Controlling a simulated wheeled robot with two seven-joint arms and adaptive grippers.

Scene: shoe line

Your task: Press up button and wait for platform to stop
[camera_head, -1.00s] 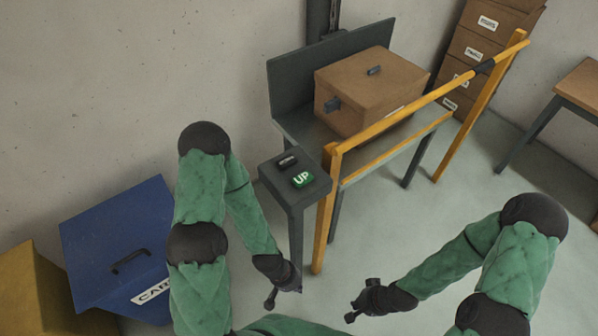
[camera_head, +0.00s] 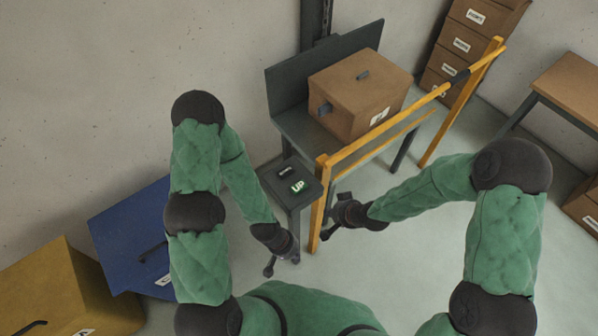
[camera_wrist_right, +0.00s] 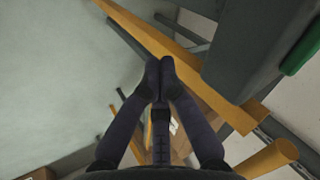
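The UP button (camera_head: 298,187) is green with bright lettering, on top of a grey control pedestal (camera_head: 309,198). Its green edge also shows at the right of the right wrist view (camera_wrist_right: 303,50). A dark second button (camera_head: 286,173) sits behind it. The grey platform (camera_head: 290,128) carries a closed brown box (camera_head: 350,95) behind a yellow rail. My right gripper (camera_head: 331,229) is right of and below the pedestal, apart from the button. Its fingertips meet, empty, in the right wrist view (camera_wrist_right: 161,66). My left gripper (camera_head: 282,266) hangs below the pedestal; its opening is unclear.
The yellow rail frame (camera_head: 390,122) stands right beside the pedestal, close to my right gripper. A blue bin (camera_head: 125,235) and a yellow bin (camera_head: 60,290) are at the left. Stacked brown boxes (camera_head: 462,42) and a table (camera_head: 575,85) stand at the right. Open floor lies below the rail.

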